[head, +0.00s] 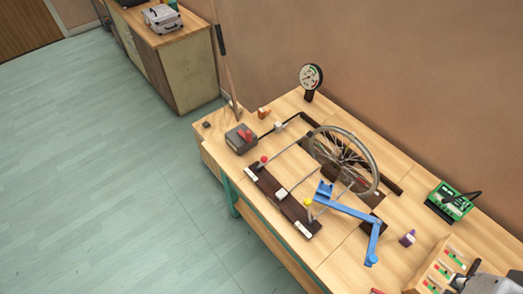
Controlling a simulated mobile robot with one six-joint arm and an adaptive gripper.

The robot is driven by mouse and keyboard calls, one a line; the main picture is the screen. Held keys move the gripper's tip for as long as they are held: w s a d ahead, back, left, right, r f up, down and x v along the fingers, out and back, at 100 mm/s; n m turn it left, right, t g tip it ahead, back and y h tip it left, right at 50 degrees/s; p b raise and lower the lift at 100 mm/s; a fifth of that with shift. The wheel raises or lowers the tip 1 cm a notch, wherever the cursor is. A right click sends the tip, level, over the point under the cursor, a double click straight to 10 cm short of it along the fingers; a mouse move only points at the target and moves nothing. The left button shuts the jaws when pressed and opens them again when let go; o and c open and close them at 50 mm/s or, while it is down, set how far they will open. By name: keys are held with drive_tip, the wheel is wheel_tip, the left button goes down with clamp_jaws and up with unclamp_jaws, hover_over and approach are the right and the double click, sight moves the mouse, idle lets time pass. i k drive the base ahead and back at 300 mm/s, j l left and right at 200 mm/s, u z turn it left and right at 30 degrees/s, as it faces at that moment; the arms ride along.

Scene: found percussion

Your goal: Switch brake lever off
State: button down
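A spoked wheel (342,160) stands upright on the wooden workbench (290,115). In front of it is a dark brown base (284,202) with white end plates and two thin rods, one with a red knob (263,159) and one with a yellow knob (308,202). I cannot tell for certain which of these is the brake lever. A grey and dark piece at the lower right corner looks like my gripper (460,281), cut off by the frame; its finger state is unclear.
A grey box with a red switch (241,139) sits at the bench's left end. A round gauge (310,77) stands behind. Floor at left is clear.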

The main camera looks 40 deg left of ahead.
sight(264, 159)
drive_tip(key=u, duration=1.7)
drive_tip(key=i+j+z, duration=0.25)
drive_tip(key=i+j, duration=0.55)
